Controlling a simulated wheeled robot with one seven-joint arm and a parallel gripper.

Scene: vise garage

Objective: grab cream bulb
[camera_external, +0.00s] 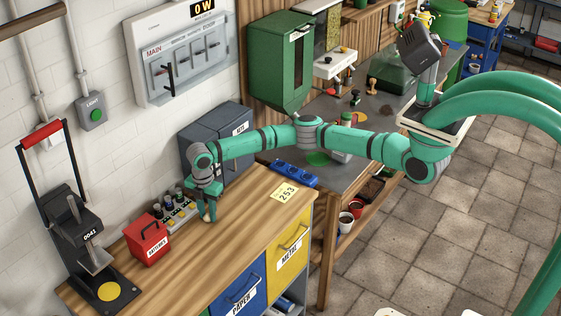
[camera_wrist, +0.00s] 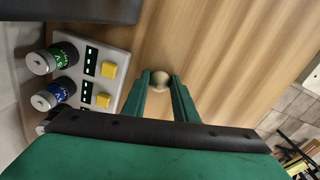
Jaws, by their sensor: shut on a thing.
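The cream bulb (camera_wrist: 160,79) is a small round pale thing between the tips of my green fingers in the wrist view, close above or on the wooden bench top. My gripper (camera_wrist: 160,84) is shut on it, one finger on each side. In the external view my gripper (camera_external: 209,212) points down at the bench beside the battery panel. The bulb is too small and too covered by the fingers to make out clearly there.
A grey panel (camera_wrist: 105,72) with batteries and yellow buttons lies left of my fingers. A red box (camera_external: 148,240) stands nearby, and a dark grey cabinet (camera_external: 212,137) stands behind.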

